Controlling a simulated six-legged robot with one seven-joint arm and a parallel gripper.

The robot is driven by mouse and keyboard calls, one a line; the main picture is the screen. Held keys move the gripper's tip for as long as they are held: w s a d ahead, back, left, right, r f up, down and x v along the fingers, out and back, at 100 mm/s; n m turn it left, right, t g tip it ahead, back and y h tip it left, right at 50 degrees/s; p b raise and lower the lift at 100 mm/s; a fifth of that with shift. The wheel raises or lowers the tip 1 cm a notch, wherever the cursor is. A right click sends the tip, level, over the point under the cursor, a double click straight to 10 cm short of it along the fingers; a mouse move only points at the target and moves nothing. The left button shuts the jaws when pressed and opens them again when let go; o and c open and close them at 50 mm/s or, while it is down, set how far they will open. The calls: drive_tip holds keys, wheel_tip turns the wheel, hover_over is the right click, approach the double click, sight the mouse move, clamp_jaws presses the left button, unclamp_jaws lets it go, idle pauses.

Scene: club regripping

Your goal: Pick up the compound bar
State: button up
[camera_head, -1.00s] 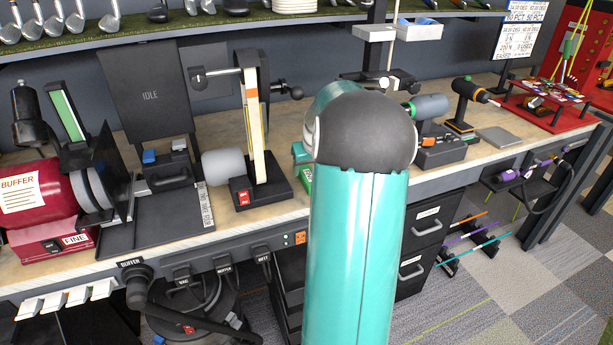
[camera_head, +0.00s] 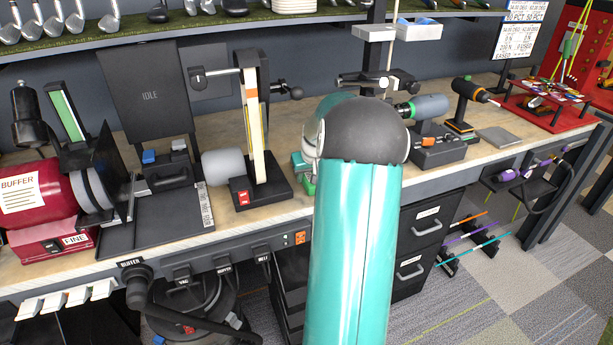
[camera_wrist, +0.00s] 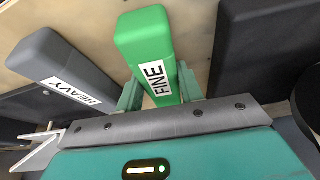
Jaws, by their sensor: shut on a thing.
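The compound bar in my grip is a green block labelled FINE (camera_wrist: 147,45), in the upper middle of the wrist view. My gripper (camera_wrist: 160,92) is shut on it, with one teal finger on each side of its near end. A dark grey bar labelled HEAVY (camera_wrist: 62,70) lies to its left, apart from the fingers. In the head view my own arm hides the gripper; a bit of green (camera_head: 307,187) shows at the arm's left edge. I cannot tell whether the bar is clear of the surface below it.
The belt sander (camera_head: 255,130) stands left of my arm, close to it. The red buffer (camera_head: 35,205) is at far left. A drill-like tool (camera_head: 428,108) and a grey flat plate (camera_head: 499,136) are on the right of the bench. A shelf with club heads runs above.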

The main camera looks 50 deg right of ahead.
sight(308, 174)
drive_tip(key=shift+r, duration=0.8)
wheel_tip(308, 174, up, 2)
drive_tip(key=s+a, duration=1)
drive_tip(key=s, duration=0.5)
drive_tip(key=o, duration=0.4)
drive_tip(key=c, duration=0.5)
